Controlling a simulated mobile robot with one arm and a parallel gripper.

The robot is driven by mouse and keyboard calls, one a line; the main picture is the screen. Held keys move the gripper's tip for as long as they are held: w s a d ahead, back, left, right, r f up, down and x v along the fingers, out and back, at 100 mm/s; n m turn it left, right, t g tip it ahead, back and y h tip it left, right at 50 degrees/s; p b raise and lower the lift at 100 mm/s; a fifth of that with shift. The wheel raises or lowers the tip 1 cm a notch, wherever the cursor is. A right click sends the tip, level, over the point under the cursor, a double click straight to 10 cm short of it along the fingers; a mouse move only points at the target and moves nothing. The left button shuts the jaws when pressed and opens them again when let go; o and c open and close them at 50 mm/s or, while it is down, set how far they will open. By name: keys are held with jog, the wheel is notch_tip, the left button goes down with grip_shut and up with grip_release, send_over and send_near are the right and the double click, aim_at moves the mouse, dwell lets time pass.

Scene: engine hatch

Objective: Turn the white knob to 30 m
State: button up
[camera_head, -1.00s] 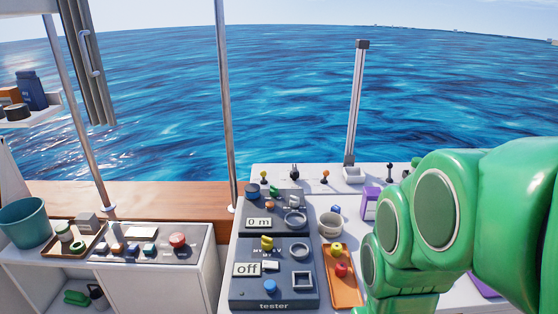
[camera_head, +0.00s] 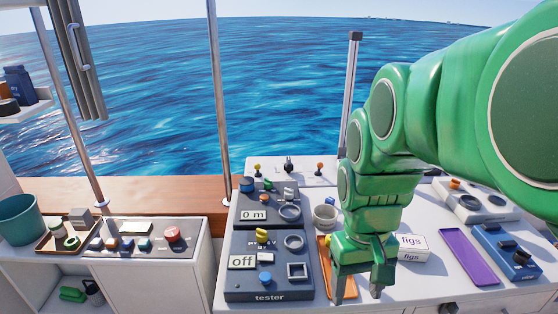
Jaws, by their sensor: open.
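The dark tester panel (camera_head: 240,290) stands on the white counter, left of my gripper. Its upper unit has a display (camera_head: 253,215) reading "0 m". A small pale knob-like part (camera_head: 289,191) sits near the top right of that unit, above a round ring; it may be the white knob, but it is too small to be sure. My gripper (camera_head: 357,290) is open and points down over the orange tray, to the right of the panel and apart from it. Its fingers and arm hide most of the tray.
The lower unit has a display (camera_head: 243,262) reading "off", a yellow knob (camera_head: 262,236) and a blue knob (camera_head: 265,278). A grey-white cup (camera_head: 325,215) stands between panel and arm. A figs box (camera_head: 411,247), purple tray (camera_head: 470,257) and blue device (camera_head: 508,252) lie right.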

jog(key=w+a+r+n, duration=0.1)
jog(key=w+r+n, duration=0.15)
jog(key=w, duration=1.25)
jog(key=n+t, duration=0.2)
jog(key=n, duration=0.3)
send_near(289, 193)
jog(key=shift+s+d, duration=0.1)
jog(key=shift+d, duration=0.05)
jog(key=shift+w+f, duration=0.55)
jog(key=shift+w, duration=0.05)
jog(key=shift+f, duration=3.8)
jog(key=shift+c, duration=0.2)
jog(key=c, duration=1)
